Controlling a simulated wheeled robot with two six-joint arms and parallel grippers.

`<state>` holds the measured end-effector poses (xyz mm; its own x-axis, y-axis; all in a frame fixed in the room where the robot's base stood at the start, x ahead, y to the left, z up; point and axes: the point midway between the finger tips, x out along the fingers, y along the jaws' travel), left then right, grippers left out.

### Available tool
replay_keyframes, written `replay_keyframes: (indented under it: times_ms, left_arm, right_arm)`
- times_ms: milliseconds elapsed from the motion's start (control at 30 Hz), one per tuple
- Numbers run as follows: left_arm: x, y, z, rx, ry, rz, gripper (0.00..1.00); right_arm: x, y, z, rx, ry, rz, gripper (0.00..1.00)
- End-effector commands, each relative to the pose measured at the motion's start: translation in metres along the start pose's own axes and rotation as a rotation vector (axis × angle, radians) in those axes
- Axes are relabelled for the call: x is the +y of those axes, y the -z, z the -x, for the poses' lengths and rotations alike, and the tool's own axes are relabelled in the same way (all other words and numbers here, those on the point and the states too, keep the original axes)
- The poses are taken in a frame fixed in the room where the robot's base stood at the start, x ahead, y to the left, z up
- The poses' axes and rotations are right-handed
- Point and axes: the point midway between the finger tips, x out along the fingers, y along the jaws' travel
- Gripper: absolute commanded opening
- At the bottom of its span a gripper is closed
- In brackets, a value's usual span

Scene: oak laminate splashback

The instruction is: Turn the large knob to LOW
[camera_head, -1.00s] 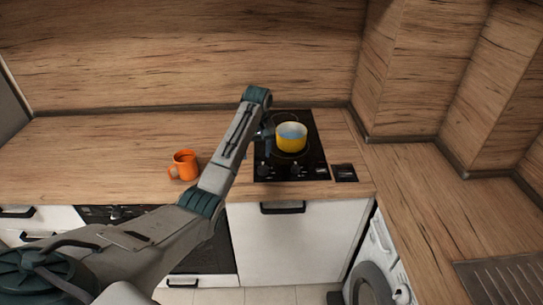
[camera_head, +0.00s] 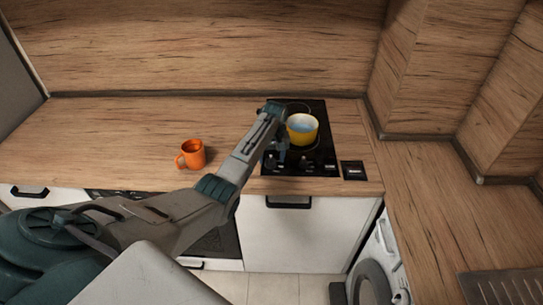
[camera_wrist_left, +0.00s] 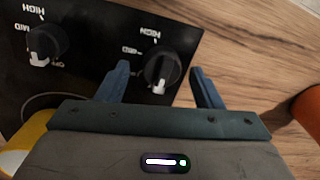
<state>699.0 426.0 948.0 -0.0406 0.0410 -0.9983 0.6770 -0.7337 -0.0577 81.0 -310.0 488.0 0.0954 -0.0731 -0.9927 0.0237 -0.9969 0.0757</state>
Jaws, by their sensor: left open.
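Two dark round knobs with white pointers sit on the black hob panel. One knob (camera_wrist_left: 162,70) lies between my left fingertips in the wrist view. The other knob (camera_wrist_left: 46,42) is to its left there and shows in the head view (camera_head: 307,164). HIGH and MID are readable beside them, upside down. Both pointers aim roughly down in the wrist view, away from HIGH. I cannot tell clearly which knob is larger. My left gripper (camera_head: 277,155) is open, one finger on each side of the first knob; contact is not clear. My right gripper is out of view.
A yellow pot (camera_head: 302,133) stands on the hob (camera_head: 327,148) just behind the knobs, close to my gripper. An orange mug (camera_head: 192,154) stands on the wooden counter (camera_head: 120,135) to the left. The counter between mug and back wall is clear.

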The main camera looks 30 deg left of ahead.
Motion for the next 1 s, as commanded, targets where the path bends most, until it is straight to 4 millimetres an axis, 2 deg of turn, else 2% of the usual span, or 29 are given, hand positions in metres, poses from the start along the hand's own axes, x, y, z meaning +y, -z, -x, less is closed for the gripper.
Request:
replay_keyframes:
  times_ms: [133, 367, 467, 600, 1000]
  left_arm:
    - [0.000, 0.000, -0.007, 0.000, 0.000, 0.000, 0.60]
    - [0.000, 0.000, -0.009, 0.001, 0.000, 0.000, 0.60]
    - [0.000, 0.000, -0.008, 0.000, 0.000, 0.000, 0.45]
    - [0.000, 0.000, -0.008, 0.000, 0.000, 0.000, 0.17]
    - [-0.001, 0.000, -0.007, 0.003, 0.001, -0.064, 0.16]
  right_arm:
    - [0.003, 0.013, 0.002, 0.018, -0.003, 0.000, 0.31]
    - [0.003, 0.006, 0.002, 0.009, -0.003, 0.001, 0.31]
    - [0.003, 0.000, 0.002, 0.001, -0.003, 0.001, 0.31]
    - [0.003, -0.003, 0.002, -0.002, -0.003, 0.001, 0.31]
    - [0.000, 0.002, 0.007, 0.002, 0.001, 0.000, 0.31]
